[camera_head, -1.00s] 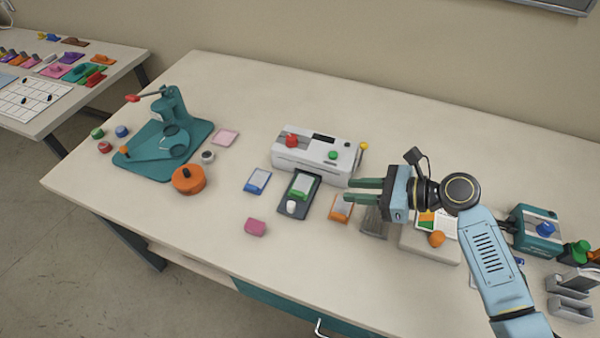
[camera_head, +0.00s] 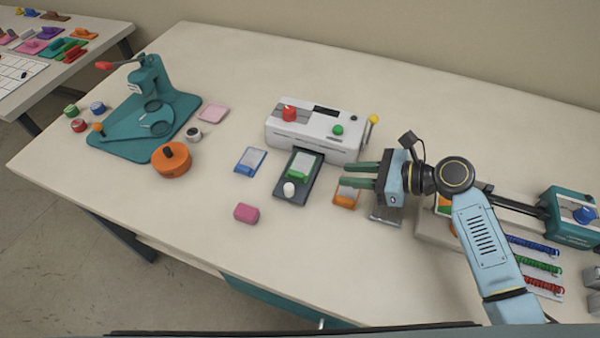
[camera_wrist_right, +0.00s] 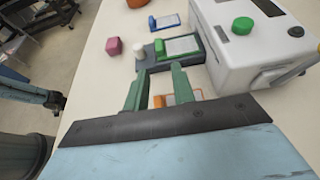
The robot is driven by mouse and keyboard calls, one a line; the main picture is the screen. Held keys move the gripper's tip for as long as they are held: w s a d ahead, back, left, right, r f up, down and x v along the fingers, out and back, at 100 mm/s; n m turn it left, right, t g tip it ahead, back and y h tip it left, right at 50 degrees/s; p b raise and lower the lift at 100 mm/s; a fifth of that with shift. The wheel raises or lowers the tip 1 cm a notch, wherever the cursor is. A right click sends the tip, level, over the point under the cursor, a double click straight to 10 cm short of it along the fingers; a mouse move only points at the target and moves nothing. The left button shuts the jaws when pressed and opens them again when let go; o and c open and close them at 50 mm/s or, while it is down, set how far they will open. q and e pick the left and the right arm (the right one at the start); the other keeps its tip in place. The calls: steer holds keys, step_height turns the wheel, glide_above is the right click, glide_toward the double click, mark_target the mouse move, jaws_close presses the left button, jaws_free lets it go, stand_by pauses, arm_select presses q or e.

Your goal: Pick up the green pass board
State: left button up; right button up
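The green pass board (camera_head: 304,165) is a small card with a green border. It lies on a dark tray (camera_head: 283,191) at the front of the white laminator (camera_head: 300,141). In the right wrist view the board (camera_wrist_right: 182,46) shows beyond the fingertips, with a green block at its left end. My right gripper (camera_head: 348,174) is open and empty, with its green fingers apart. It is right of the board, above the orange board (camera_head: 345,198), and points left. In the right wrist view its fingers (camera_wrist_right: 160,76) reach toward the tray. My left gripper is not in view.
A blue board (camera_head: 250,160) and a pink block (camera_head: 246,213) lie left of the tray. A white knob (camera_head: 289,189) stands on the tray's near end. A teal press (camera_head: 130,125) and an orange round pot (camera_head: 171,161) are further left. The table front is clear.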

glide_toward(299, 173)
steer(key=x, duration=0.2)
steer(key=shift+w+a+b, duration=0.3)
steer(key=shift+a+b, duration=0.05)
steer(key=b+x, duration=0.1)
steer(key=x, duration=0.5)
steer(key=shift+s+a+f, duration=0.15)
steer(key=shift+a+f, duration=0.05)
jaws_close()
